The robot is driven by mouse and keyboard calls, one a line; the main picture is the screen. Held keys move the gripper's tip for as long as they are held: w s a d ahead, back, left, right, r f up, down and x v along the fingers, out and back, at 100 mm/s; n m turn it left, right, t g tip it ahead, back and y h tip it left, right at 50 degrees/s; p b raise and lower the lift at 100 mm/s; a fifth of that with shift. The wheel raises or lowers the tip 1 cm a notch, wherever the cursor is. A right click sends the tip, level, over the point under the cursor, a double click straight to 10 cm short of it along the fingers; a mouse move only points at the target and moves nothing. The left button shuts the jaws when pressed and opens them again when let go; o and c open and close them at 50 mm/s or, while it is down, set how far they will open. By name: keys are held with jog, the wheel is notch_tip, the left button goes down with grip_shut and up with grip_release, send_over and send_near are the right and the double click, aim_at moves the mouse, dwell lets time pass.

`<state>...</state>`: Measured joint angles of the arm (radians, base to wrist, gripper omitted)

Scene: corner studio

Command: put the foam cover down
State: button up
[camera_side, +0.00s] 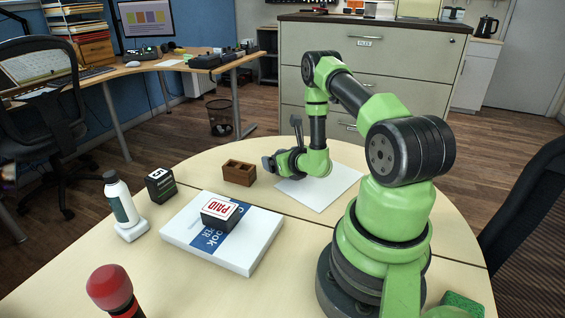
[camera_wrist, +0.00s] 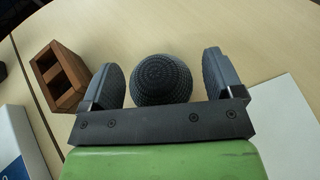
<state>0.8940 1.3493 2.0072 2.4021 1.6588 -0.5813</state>
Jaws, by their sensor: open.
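The foam cover (camera_wrist: 161,79) is a dark grey, textured ball between my fingers in the wrist view. My gripper (camera_wrist: 162,82) is open, with a narrow gap on each side of the ball. In the side view my gripper (camera_side: 281,143) is low over the far part of the round table, beside the wooden block and near the white sheet. The ball is hard to make out there. Whether its underside touches the table cannot be seen.
A wooden block with two openings (camera_side: 239,173) is close to my gripper. A white sheet (camera_side: 322,189) lies beside it. A white box (camera_side: 185,232) carries a PAID block (camera_side: 221,212). A bottle (camera_side: 121,199), a dark box (camera_side: 160,185) and a red-topped object (camera_side: 109,288) stand left.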

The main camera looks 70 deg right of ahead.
aim_at(282, 150)
jog(key=c, duration=1.1)
jog(key=shift+o, duration=0.2)
jog(key=shift+r, duration=0.1)
notch_tip(282, 150, up, 10)
jog(key=shift+f, duration=0.1)
